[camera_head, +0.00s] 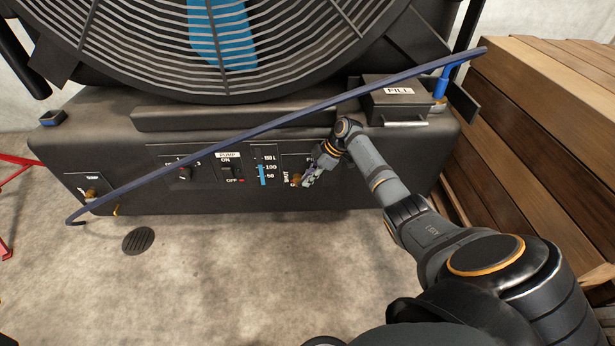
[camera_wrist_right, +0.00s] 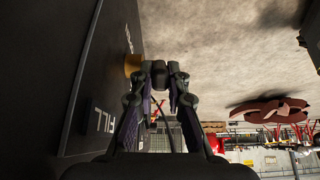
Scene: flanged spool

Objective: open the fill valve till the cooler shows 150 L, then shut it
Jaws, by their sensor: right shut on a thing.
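The cooler (camera_head: 250,200) is a dark tank under a large caged fan. Its level gauge (camera_head: 262,174) is marked 50, 100 and 150 L, and the blue column stands at about the 100 mark. The fill valve (camera_head: 295,179) is on the panel right of the gauge, beside a SHUT label; its brass stem also shows in the right wrist view (camera_wrist_right: 132,64). My right gripper (camera_head: 310,179) is at the valve, shut on its dark handle (camera_wrist_right: 159,74). The gripper hides part of the valve, so the handle's exact angle is unclear. My left gripper is out of view.
A blue hose (camera_head: 280,124) slants across the cooler's front, from the blue fitting (camera_head: 442,82) by the FILL box (camera_head: 398,98) to the lower left. Stacked timber (camera_head: 550,130) stands close on the right. A floor drain (camera_head: 138,240) lies in the open concrete in front.

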